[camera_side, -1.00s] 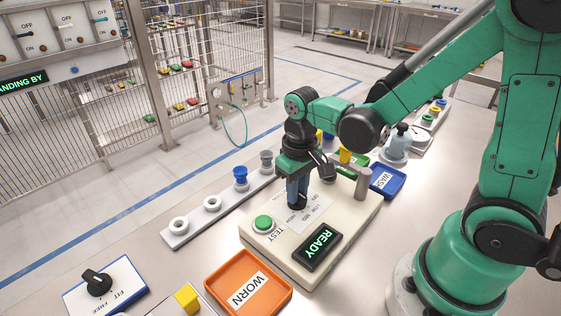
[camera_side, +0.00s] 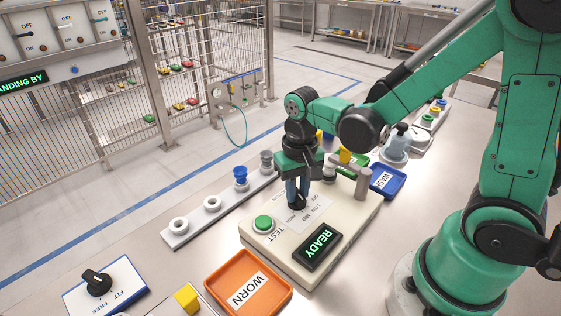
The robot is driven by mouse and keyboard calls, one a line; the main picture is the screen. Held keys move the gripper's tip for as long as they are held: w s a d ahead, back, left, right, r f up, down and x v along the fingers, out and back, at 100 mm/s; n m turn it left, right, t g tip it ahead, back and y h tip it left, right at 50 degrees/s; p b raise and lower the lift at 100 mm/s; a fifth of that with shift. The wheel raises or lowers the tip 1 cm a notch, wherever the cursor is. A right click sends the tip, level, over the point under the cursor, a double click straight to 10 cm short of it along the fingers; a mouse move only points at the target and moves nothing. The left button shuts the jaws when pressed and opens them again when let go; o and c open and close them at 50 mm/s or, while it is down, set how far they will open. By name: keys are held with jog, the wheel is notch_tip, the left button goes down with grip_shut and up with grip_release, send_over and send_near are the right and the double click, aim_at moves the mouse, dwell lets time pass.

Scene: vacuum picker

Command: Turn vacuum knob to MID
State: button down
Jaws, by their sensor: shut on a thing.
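The vacuum knob (camera_side: 297,204) is a small dark knob on the top of the cream control box, beside a printed label with small lettering. My gripper (camera_side: 297,190) points straight down over the box, with its blue-grey fingers shut on the knob. The fingers cover most of the knob, so I cannot tell which mark it points to. The cream control box (camera_side: 350,222) also carries a green TEST button (camera_side: 263,223) and a display reading READY (camera_side: 317,250).
An orange WORN tray (camera_side: 215,283) is in front, and a blue WASH tray (camera_side: 398,186) is to the right. A rail with several cups (camera_side: 176,238) lies behind left. A FIT/FREE panel with a black knob (camera_side: 97,282) sits at lower left. Bare table lies between them.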

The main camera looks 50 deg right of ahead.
aim_at(300, 195)
jog(key=c, duration=0.7)
grip_release()
jog(key=shift+r, duration=2.8)
jog(key=r+n+t, duration=0.1)
jog(key=r+t, duration=0.1)
jog(key=shift+s+n+t, duration=0.4)
jog(key=n+t, duration=0.1)
jog(key=r+n+t, duration=0.1)
jog(key=t, duration=0.2)
jog(key=shift+s+a+r+n, duration=0.15)
jog(key=shift+s+r+n, duration=0.1)
jog(key=shift+r+n, duration=0.15)
